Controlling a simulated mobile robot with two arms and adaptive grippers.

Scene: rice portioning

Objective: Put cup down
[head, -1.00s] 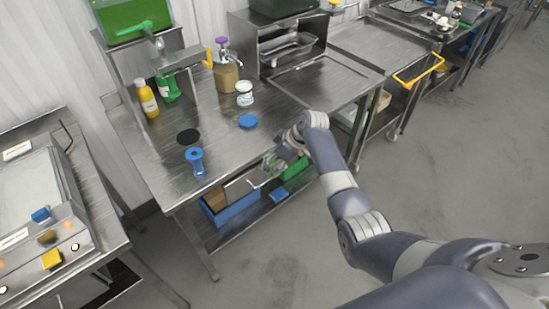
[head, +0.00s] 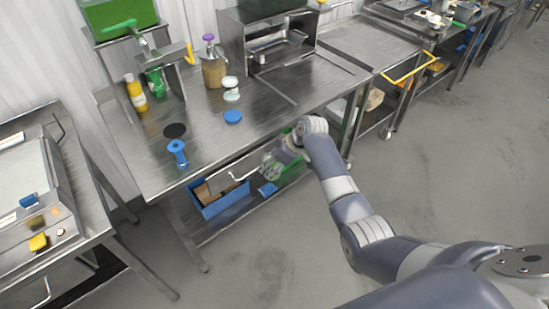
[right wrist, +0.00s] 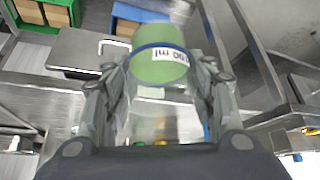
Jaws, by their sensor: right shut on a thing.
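My right gripper (right wrist: 155,100) is shut on a green cup (right wrist: 160,66) with a dark blue band and a white "ml" label. The cup sits between the two fingers in the right wrist view. In the head view the right gripper (head: 270,165) is in front of the steel table's (head: 190,115) front edge, over the lower-shelf area. The cup is too small to make out clearly there. My left gripper is in neither view.
On the table stand a blue tool (head: 178,153), a black disc (head: 175,130), a blue disc (head: 233,117), a white jar (head: 231,90) and several bottles. A blue bin (head: 220,205) is on the lower shelf. The table's front right is clear.

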